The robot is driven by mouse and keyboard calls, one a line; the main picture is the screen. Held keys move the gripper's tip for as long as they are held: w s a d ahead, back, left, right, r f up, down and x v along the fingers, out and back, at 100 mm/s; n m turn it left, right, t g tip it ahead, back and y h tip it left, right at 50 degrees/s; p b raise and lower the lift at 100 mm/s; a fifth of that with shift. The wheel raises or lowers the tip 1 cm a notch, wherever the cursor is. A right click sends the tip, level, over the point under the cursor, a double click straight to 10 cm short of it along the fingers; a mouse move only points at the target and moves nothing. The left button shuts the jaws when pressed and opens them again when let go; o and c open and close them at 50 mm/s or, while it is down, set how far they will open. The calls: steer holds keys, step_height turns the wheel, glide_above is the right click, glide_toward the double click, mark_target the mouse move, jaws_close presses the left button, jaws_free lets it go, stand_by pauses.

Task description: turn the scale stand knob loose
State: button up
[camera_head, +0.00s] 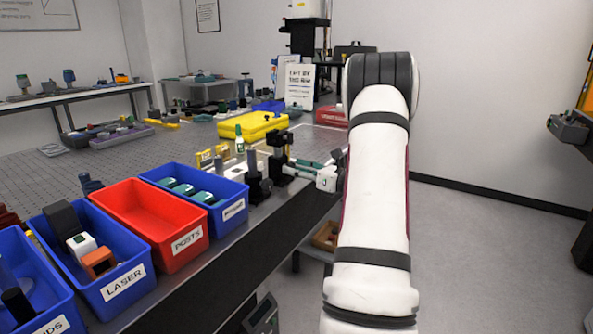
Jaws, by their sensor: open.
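A black stand (279,158) with an upright post and a dark block on top stands near the table's right edge. It looks like the scale stand; its knob is too small to make out. My white arm rises on the right and hides much of what lies behind it. My gripper (298,168) appears left of the forearm, as a white body with teal and pale finger-like parts pointing left toward the stand. It looks open, with nothing visible between its fingers. I cannot tell whether it touches the stand.
A second dark post on a base (257,182) stands close left of the stand. A blue bin (233,212), a red bin (187,241) and a blue LASER bin (124,285) line the front edge. A yellow case (252,126) lies behind. Floor is clear at right.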

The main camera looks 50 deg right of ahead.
steer(key=shift+w, duration=0.2)
jaws_close()
